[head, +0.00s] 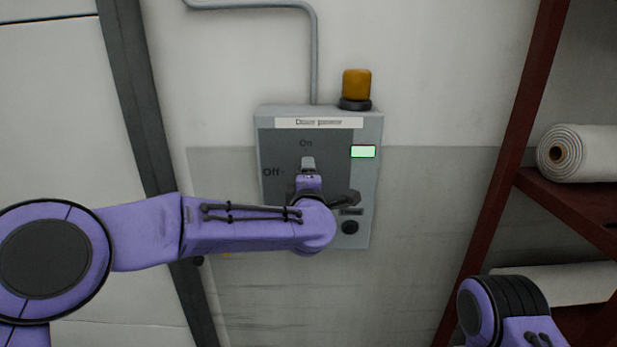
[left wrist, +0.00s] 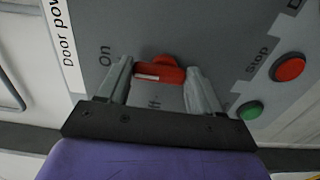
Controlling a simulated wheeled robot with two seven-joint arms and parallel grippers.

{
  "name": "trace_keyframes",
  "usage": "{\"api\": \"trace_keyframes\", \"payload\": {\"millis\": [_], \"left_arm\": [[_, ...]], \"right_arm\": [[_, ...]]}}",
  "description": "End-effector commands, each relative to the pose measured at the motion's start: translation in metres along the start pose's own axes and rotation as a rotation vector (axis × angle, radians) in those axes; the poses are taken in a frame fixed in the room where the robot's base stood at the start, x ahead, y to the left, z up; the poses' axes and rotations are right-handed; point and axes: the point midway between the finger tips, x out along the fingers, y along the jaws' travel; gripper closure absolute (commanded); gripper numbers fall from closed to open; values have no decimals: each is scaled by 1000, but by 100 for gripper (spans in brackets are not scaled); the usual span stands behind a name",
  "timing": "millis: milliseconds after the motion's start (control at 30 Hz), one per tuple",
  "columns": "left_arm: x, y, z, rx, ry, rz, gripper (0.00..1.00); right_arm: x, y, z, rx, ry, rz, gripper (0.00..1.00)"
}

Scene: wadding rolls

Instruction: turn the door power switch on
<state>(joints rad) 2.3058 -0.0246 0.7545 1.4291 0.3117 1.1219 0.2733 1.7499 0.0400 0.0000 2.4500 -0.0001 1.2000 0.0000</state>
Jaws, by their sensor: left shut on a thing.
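The door power switch is a red knob (left wrist: 165,70) on a grey box labelled "Door power" (head: 318,123). My left gripper (head: 308,165) reaches the box front from the left in the head view and hides the knob there. In the left wrist view, my left gripper (left wrist: 160,85) is shut on the knob, one finger on each side. The knob's white mark points toward the "On" label (left wrist: 105,55). "Off" (head: 271,172) is at the left of the switch. A green lamp (head: 363,152) on the box is lit. My right gripper is out of view.
An amber beacon (head: 356,88) stands on the box, with a conduit (head: 314,60) above. A red stop button (left wrist: 288,67) and green button (left wrist: 250,110) are near the gripper. A red shelf frame (head: 500,180) with white rolls (head: 590,153) stands at the right.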

Motion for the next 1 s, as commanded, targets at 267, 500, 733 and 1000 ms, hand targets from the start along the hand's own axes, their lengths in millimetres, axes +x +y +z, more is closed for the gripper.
{"api": "trace_keyframes", "payload": {"millis": [267, 500, 733, 1000], "left_arm": [[0, -1, 1, 11, -2, -1, 65], [0, -1, 1, 11, -2, -2, 9], [0, -1, 0, 9, -1, -1, 9], [-34, -5, 0, 8, -2, 1, 9]], "right_arm": [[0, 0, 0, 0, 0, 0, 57], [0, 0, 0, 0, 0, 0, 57], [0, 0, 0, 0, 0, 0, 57], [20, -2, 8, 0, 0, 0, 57]]}}
